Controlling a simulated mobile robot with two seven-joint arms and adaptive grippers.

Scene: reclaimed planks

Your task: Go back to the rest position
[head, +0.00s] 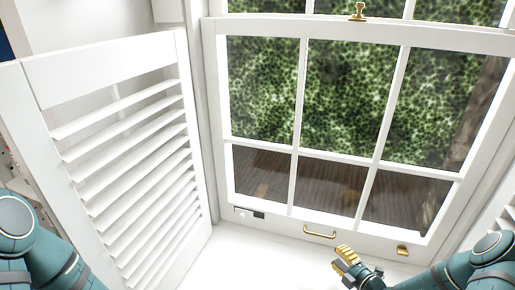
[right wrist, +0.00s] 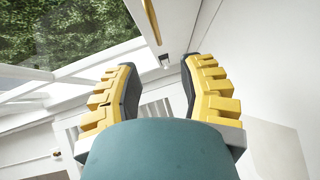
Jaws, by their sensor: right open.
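My right gripper (head: 346,262) is at the lower right of the head view, in front of the lower window sash and above the white sill. Its yellow ridged fingers are apart and nothing is between them in the right wrist view (right wrist: 158,85). My left arm shows at the lower left edge of the head view, but its gripper is out of the picture. The window sash (head: 211,120) stands upright with a brass pull handle (head: 319,232) on its bottom rail, to the left of my right gripper and apart from it.
A white louvred shutter (head: 105,80) stands swung out on the left. A second shutter (head: 506,222) shows at the right edge, close to my right arm. A brass latch (head: 358,12) sits on top of the sash, and a small brass fitting (head: 402,250) is low on it. The sill (head: 250,262) is bare.

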